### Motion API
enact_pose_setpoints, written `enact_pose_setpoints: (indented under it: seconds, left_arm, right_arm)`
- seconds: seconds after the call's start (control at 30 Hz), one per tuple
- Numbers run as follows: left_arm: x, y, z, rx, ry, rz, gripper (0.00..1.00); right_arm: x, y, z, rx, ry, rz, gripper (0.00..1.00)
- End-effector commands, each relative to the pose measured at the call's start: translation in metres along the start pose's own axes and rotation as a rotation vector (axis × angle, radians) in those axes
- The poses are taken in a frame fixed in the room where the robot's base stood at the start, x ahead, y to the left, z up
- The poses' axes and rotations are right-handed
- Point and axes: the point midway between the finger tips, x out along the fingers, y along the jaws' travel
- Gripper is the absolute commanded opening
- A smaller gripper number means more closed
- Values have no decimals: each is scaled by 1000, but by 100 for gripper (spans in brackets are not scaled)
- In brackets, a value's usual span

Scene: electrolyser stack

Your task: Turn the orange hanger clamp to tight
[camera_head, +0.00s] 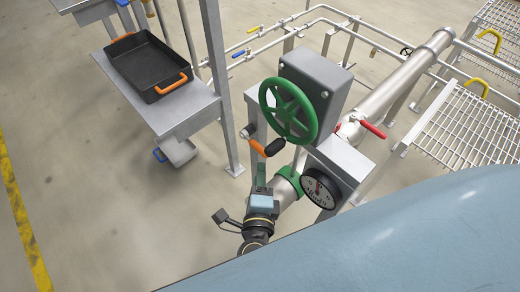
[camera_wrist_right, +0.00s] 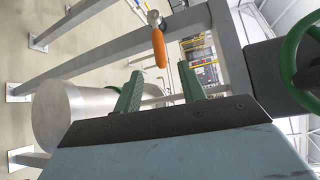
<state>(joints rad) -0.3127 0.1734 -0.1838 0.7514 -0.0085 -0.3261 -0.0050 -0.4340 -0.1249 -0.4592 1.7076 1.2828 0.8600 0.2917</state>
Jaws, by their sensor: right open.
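The orange hanger clamp handle (camera_head: 258,148) sits on a metal pivot at the left of the grey box, below and left of the green handwheel (camera_head: 288,110). In the right wrist view the orange handle (camera_wrist_right: 159,47) hangs from its pivot, beyond the fingertips and roughly in line with the gap between them. My right gripper (camera_head: 261,182) is below the handle in the head view. In the wrist view its two green fingers (camera_wrist_right: 160,86) are apart with nothing between them, and they do not appear to touch the handle. My left gripper is not in view.
A black knob (camera_head: 275,147) sits close right of the orange handle. A silver pipe (camera_head: 286,186) and a round gauge (camera_head: 321,189) stand right of my gripper. A black tray (camera_head: 150,66) is on a shelf at left. The floor at lower left is clear.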

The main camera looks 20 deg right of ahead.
Motion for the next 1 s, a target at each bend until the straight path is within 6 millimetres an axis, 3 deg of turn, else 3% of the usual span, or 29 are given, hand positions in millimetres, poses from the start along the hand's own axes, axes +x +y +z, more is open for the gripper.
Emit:
enact_pose_setpoints:
  seconds: [0.2,0.43,0.6,0.9,1.0]
  left_arm:
    - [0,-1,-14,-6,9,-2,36]
    - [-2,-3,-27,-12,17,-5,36]
    - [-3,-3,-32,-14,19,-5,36]
    - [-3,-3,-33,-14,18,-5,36]
    - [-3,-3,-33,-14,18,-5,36]
  right_arm:
    - [50,0,0,-2,-2,-4,41]
    - [86,1,0,-5,-3,-3,41]
    - [97,0,0,-4,-3,-1,41]
    - [99,0,0,-5,-2,0,41]
    - [99,0,0,-5,-2,0,27]
